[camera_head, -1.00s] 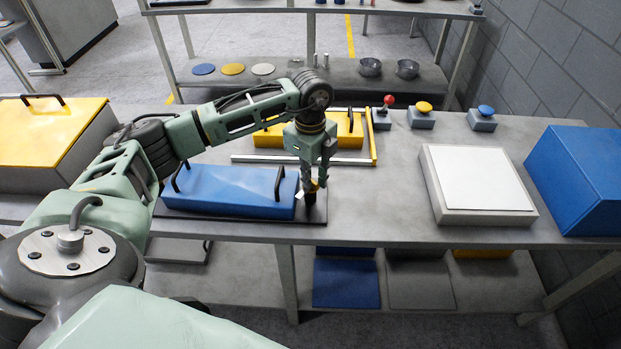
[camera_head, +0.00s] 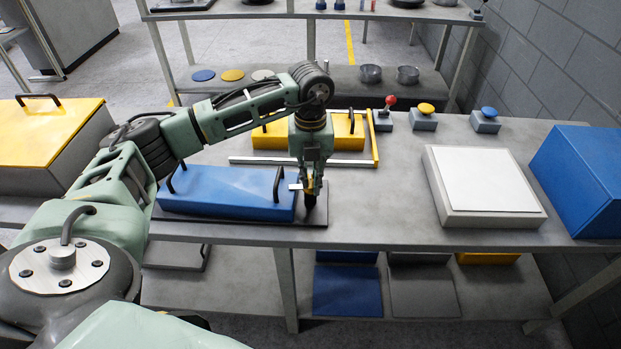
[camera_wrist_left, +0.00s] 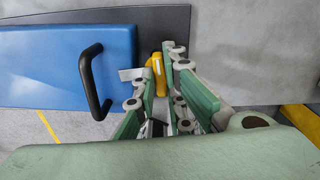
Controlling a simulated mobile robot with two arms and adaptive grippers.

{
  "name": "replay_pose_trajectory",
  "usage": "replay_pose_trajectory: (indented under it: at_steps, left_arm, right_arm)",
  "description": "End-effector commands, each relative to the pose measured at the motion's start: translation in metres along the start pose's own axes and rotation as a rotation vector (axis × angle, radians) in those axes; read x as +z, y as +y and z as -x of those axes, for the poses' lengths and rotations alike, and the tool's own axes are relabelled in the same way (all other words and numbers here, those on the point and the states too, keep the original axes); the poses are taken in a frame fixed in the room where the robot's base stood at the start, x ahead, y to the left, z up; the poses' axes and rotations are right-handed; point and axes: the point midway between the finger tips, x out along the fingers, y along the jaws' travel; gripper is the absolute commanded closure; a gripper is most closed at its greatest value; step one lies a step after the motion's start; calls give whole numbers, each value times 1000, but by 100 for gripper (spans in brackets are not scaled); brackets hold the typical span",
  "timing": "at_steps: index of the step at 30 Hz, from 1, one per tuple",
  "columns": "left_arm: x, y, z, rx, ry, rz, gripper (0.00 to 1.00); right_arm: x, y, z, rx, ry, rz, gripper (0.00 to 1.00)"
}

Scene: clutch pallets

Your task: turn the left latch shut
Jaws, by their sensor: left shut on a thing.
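A blue case (camera_head: 228,193) with two black handles lies on a dark base plate at the front of the table; it also shows in the left wrist view (camera_wrist_left: 60,62). My left gripper (camera_head: 310,188) points down just beyond its right end. The gripper is shut on a small yellow latch part (camera_wrist_left: 157,70), seen between the fingers in the left wrist view. A pale flat tab (camera_wrist_left: 131,74) sticks out from beside the yellow part toward the case. The fingers hide much of the latch. My right gripper is not in view.
A yellow case (camera_head: 285,135) and a metal rail lie behind the blue case. A grey block with a white top (camera_head: 484,181) and a blue box (camera_head: 585,180) stand to the right. The table between latch and block is clear.

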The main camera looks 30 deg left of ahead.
Motion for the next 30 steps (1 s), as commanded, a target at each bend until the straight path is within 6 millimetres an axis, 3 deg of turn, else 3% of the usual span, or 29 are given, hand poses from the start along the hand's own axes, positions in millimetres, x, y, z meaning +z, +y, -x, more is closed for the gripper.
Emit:
replay_pose_trajectory:
  at_steps: [23,24,30]
  left_arm:
    - [1,0,2,-2,-4,-109,100]
    - [1,0,2,-2,-4,-109,89]
    - [1,0,1,-1,-2,-108,72]
  right_arm:
    - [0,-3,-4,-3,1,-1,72]
    - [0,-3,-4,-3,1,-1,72]
    - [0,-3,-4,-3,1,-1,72]
